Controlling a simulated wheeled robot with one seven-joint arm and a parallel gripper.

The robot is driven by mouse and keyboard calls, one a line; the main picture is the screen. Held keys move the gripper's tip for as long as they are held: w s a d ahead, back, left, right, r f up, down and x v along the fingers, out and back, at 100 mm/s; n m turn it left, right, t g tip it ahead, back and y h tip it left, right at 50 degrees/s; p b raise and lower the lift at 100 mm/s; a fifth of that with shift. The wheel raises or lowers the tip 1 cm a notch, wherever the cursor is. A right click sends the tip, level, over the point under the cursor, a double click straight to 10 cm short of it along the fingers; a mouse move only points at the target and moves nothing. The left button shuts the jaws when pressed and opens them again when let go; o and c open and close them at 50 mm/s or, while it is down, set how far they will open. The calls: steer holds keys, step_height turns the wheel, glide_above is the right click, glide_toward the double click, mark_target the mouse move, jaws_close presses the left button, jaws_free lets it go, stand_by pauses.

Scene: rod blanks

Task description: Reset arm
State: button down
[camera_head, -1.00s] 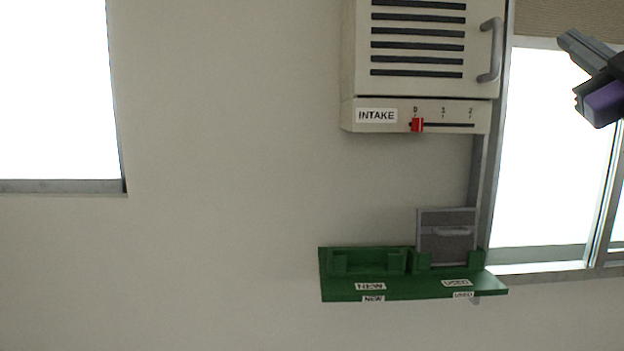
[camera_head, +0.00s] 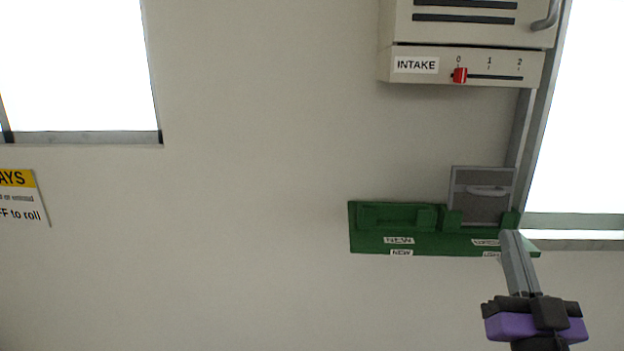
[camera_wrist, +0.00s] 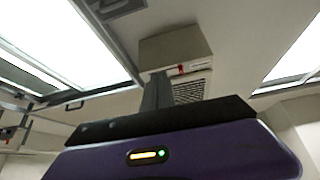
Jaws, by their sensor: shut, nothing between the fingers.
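My gripper (camera_head: 508,238) is at the lower right of the head view, with its grey fingers pointing up and together. The fingers are shut and hold nothing. Their tips overlap the right end of the green shelf (camera_head: 372,243) in the picture; I cannot tell the distance between them. My gripper also shows in the wrist view (camera_wrist: 160,80), pointing toward the beige intake box.
The beige intake box (camera_head: 400,32) is on the wall, its red slider (camera_head: 459,75) at 0. A grey filter panel (camera_head: 482,207) stands in the shelf's USED side; the NEW side looks empty. Bright windows flank the wall. A sign (camera_head: 20,197) is at left.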

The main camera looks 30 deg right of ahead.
steer(key=s+a+f+n+g+y, duration=0.2)
steer(key=s+a+f+n+y, duration=0.2)
steer(key=s+a+f+y, duration=0.3)
steer(key=s+a+f+n+g+y, duration=0.3)
steer(key=s+a+f+y, duration=0.3)
steer(key=s+a+f, duration=0.8)
steer(key=a+f+n, duration=0.1)
steer(key=a+f, duration=0.3)
steer(key=f, duration=0.1)
steer(key=shift+a+f+y, duration=0.2)
steer(key=shift+a+y, duration=0.2)
steer(key=shift+s, duration=0.1)
